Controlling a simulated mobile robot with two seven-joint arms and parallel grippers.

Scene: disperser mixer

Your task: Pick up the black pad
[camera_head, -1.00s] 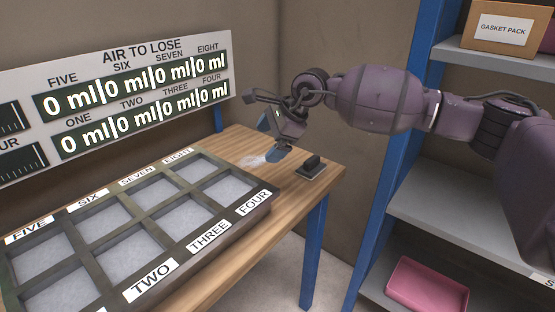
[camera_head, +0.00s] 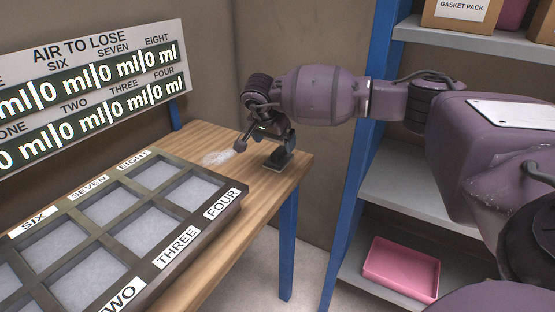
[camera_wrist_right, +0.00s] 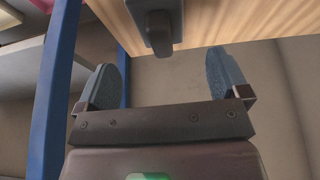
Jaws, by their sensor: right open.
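The black pad (camera_head: 279,158) is a small dark block on a thin grey plate at the far right corner of the wooden table. In the head view my right gripper (camera_head: 265,143) is over it and partly hides it. In the right wrist view the pad (camera_wrist_right: 156,28) shows at the top, beyond the fingertips and roughly between their lines. The two blue fingers of my right gripper (camera_wrist_right: 168,72) are wide apart with nothing between them. The pad is not held. My left gripper is not in view.
A dark tray with labelled compartments (camera_head: 228,212) fills the table's left part. A display board (camera_head: 90,90) stands behind. A blue-posted shelf (camera_head: 395,205) with a pink bin (camera_head: 402,268) is at the right.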

